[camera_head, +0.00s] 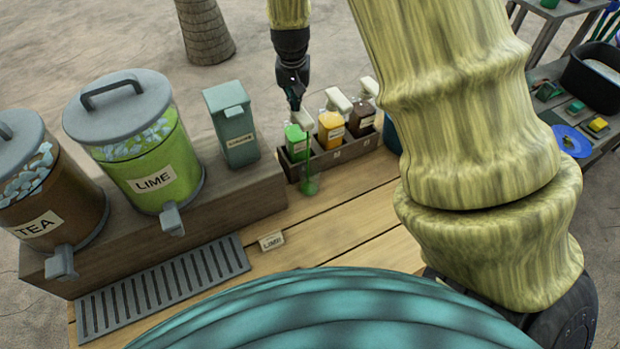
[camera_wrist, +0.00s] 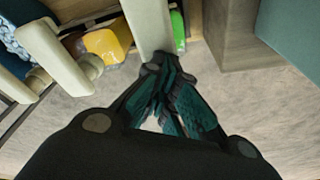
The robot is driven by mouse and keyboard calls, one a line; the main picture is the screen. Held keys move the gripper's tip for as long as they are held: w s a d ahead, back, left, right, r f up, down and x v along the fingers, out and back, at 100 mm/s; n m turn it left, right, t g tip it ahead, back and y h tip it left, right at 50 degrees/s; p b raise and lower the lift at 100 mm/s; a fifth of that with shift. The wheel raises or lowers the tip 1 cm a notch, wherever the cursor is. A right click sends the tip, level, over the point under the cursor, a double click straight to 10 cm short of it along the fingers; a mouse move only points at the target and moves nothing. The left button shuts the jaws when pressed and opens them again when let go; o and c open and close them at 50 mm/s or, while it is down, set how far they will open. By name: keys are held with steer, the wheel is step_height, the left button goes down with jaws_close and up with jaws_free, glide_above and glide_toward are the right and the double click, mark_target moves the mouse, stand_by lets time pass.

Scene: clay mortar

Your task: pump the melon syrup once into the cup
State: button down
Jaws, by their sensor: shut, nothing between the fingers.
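The green syrup bottle (camera_head: 297,146), which I take for melon by its colour, stands at the left end of a dark wooden rack.
A yellow bottle (camera_head: 331,130) and a brown bottle (camera_head: 361,119) with pale pumps share the rack (camera_head: 339,157). A teal box dispenser (camera_head: 234,130), a lime dispenser (camera_head: 155,172) and a tea dispenser (camera_head: 66,205) stand left. The planks right of the cup are clear.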

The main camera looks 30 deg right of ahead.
steer(key=shift+f, duration=0.4)
steer(key=shift+w+d+p+v, duration=0.1)
steer(key=shift+w+p+v, duration=0.05)
steer(key=shift+p+v, duration=0.6)
steer(key=shift+w+d+p+v, duration=0.15)
steer(key=shift+p+v, duration=0.4)
steer(key=shift+v, duration=0.4)
steer(key=shift+r, duration=0.1)
steer(key=p+v, duration=0.1)
steer(key=v, duration=0.1)
steer(key=p+v, duration=0.2)
steer(key=w+p+v, duration=0.1)
steer(key=shift+s+d+r+p, duration=0.1)
steer(key=shift+d+r+p, duration=0.2)
steer(key=shift+r, duration=0.25)
